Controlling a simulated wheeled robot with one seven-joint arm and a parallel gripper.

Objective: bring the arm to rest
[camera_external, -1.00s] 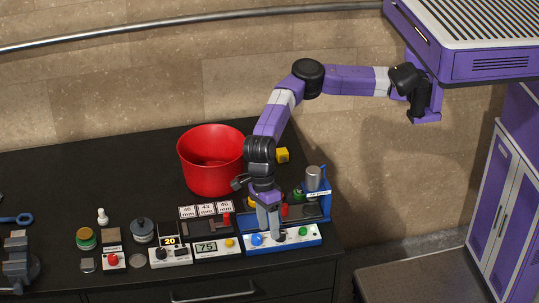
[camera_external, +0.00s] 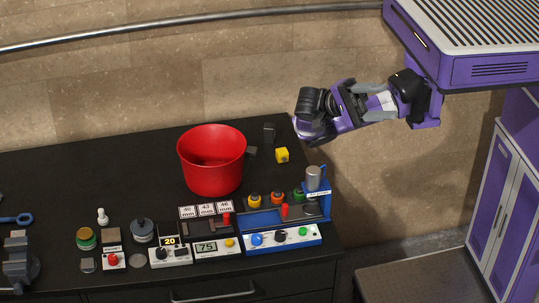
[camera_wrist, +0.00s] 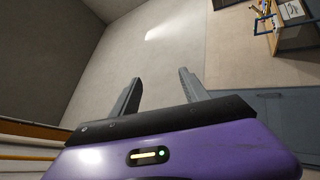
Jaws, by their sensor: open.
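My purple, white and black arm is folded up close to its mount at the upper right of the external view. My gripper (camera_external: 388,101) is raised above and behind the bench's right end, clear of everything on it. Its grey fingers seem to point back toward the mount. In the wrist view my gripper (camera_wrist: 160,80) has its two grey fingers well apart, with nothing between them and only floor and wall beyond.
A wooden workbench (camera_wrist: 293,38) shows far off in the wrist view.

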